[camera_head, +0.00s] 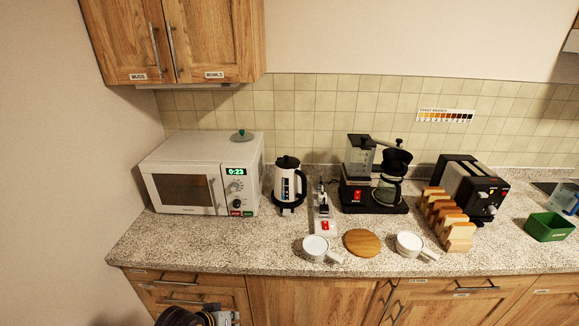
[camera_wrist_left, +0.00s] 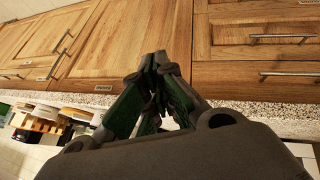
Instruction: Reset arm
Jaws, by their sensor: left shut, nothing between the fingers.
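My left gripper (camera_wrist_left: 157,68) is shut and empty in the left wrist view, its dark fingers with green inner faces drawn together. It hangs in front of the wooden lower cabinets, apart from the counter things. In the head view only a dark part of my own arm shows at the bottom edge, left of the middle, and its fingers cannot be made out there. My right gripper is in neither view.
The speckled counter (camera_head: 200,240) holds a microwave (camera_head: 202,174), kettle (camera_head: 288,186), coffee maker (camera_head: 374,178), toaster (camera_head: 470,185), toast rack (camera_head: 447,218), two white mugs (camera_head: 317,249), a round wooden board (camera_head: 362,242) and a green box (camera_head: 549,227). Upper cabinets (camera_head: 170,40) hang at left.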

